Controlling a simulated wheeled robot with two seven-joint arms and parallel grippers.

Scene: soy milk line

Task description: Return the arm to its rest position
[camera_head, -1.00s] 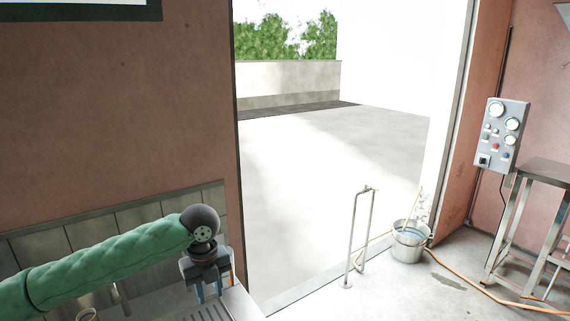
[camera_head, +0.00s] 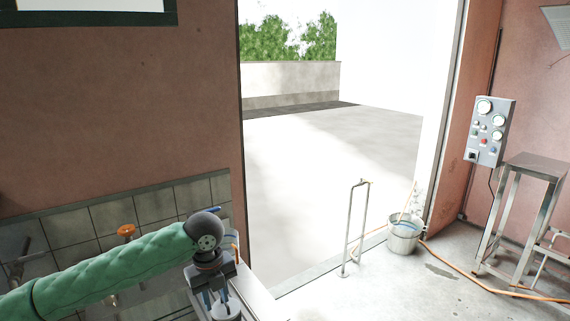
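My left arm (camera_head: 110,268), in a green quilted sleeve, comes in from the lower left and ends in a dark round wrist joint. My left gripper (camera_head: 219,298) points down at the bottom of the picture, its two fingers apart. It is above or beside the sink counter (camera_head: 258,296). A pale round thing shows low between or behind the fingers, and I cannot tell whether they touch it. My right arm and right gripper are out of the picture.
A tiled wall (camera_head: 110,215) with an orange knob (camera_head: 126,230) lies behind the arm. A metal pipe stand (camera_head: 347,240), a bucket (camera_head: 404,236) and an orange hose (camera_head: 470,277) are on the floor by the open doorway.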

